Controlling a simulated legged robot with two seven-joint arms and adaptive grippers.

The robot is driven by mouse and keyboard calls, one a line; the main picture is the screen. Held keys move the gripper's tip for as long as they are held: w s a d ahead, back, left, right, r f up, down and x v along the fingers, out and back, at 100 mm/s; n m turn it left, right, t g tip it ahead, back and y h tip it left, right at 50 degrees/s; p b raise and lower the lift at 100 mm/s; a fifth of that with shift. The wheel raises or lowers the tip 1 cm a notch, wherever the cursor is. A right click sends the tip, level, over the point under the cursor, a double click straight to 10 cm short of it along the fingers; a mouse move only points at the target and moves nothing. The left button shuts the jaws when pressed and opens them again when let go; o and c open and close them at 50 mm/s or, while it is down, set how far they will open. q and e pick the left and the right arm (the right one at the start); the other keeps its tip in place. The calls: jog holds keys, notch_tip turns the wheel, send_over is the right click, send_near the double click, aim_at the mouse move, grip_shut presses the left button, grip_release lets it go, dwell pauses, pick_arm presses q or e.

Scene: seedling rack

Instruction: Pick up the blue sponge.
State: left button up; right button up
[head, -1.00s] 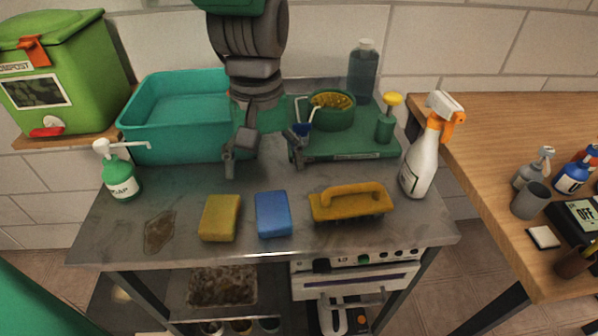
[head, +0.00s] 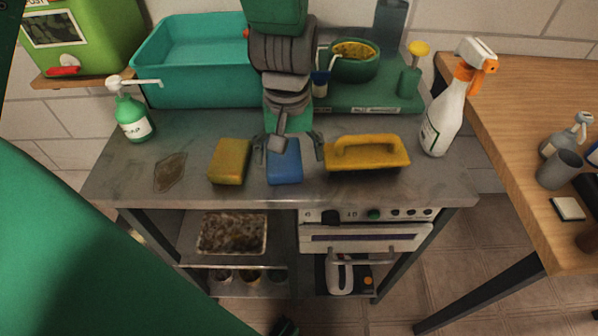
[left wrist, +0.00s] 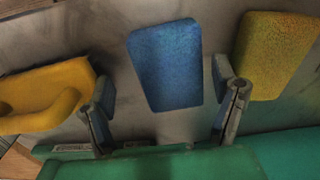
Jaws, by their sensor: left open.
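The blue sponge (head: 285,166) lies flat on the grey metal counter, between a yellow sponge (head: 230,161) and a yellow-handled brush (head: 366,153). My left gripper (head: 290,150) is open above the blue sponge, one finger to each side of it; part of the sponge is hidden behind the gripper. In the left wrist view the blue sponge (left wrist: 166,65) shows between and beyond the open fingers of my left gripper (left wrist: 164,105), with nothing held. My right gripper cannot be made out in either view.
The yellow sponge is close to one finger, and the brush close to the other. A green soap bottle (head: 131,113), teal basin (head: 197,92), green tray (head: 375,101) and white spray bottle (head: 441,117) stand around the counter.

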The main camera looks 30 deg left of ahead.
aim_at(279, 156)
pick_arm(q)
jog(key=shift+f, duration=0.7)
jog(key=shift+w+a+f, duration=0.1)
jog(key=shift+a+f, duration=0.05)
jog(key=shift+f, duration=0.1)
jog(key=shift+a, duration=0.7)
jog(key=shift+a+f, duration=0.1)
jog(key=shift+a, duration=0.15)
jog(key=shift+c, duration=1.2)
jog(key=c, duration=0.6)
jog(key=shift+d+r, duration=0.2)
jog(key=shift+d, duration=0.7)
jog(key=shift+d+r, duration=0.1)
jog(key=shift+r, duration=0.1)
jog(key=r, duration=0.3)
jog(key=r+p, duration=0.1)
jog(key=r, duration=0.2)
jog(key=a+r+p, duration=0.1)
jog(key=r, duration=0.2)
jog(key=shift+a+r, duration=0.1)
jog(key=shift+d+r, duration=0.2)
jog(key=shift+d, duration=0.2)
pick_arm(e)
jog(key=shift+a+r, duration=0.2)
jog(key=shift+r, duration=0.8)
